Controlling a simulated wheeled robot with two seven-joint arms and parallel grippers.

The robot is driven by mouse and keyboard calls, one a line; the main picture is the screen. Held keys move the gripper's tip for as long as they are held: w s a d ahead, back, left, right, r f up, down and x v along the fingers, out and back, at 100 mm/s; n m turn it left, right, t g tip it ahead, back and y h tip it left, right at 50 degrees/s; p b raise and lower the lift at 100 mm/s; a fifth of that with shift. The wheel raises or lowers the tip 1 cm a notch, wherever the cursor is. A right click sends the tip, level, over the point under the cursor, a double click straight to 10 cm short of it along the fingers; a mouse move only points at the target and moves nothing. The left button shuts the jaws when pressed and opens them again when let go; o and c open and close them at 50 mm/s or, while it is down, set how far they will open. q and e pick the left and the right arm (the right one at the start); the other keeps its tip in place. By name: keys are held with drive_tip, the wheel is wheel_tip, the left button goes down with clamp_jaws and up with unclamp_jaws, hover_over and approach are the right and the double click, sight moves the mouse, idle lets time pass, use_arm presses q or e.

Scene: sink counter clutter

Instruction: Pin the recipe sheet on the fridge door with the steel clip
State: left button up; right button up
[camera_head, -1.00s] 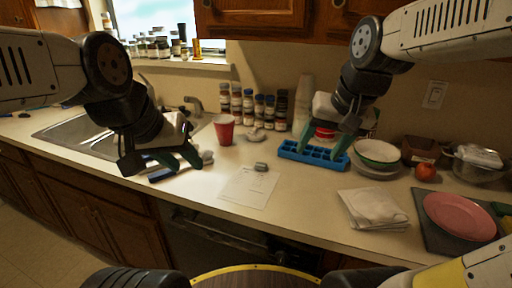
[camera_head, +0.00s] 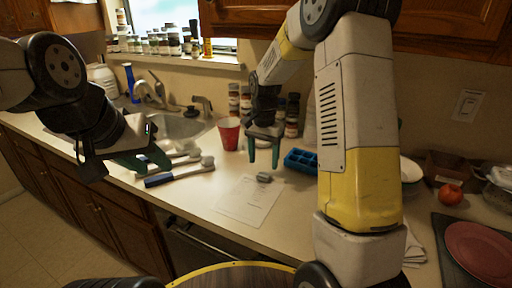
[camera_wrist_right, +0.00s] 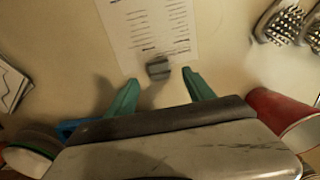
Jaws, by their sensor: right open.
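The recipe sheet (camera_head: 245,203), white with printed lines, lies flat on the counter; it also shows in the right wrist view (camera_wrist_right: 150,25). The small grey steel clip (camera_head: 264,178) sits at the sheet's far edge; in the right wrist view it (camera_wrist_right: 158,68) is at the sheet's near edge. My right gripper (camera_head: 263,164) is open above the clip. In the right wrist view its fingertips (camera_wrist_right: 160,80) are either side of the clip's line, with the clip just beyond them. My left gripper (camera_head: 145,160) looks open and empty by the brushes. No fridge door is in view.
Brushes (camera_head: 180,172) lie left of the sheet. A red cup (camera_head: 228,134), spice jars (camera_head: 292,120) and a blue tray (camera_head: 300,160) stand behind. The sink (camera_head: 180,127) is at back left. A pink plate (camera_head: 480,250) is at right.

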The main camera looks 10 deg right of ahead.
sight(263, 175)
drive_tip(key=shift+f, duration=2.75)
clamp_jaws()
drive_tip(key=shift+r, duration=0.1)
wheel_tip(263, 175, up, 12)
idle(0.9)
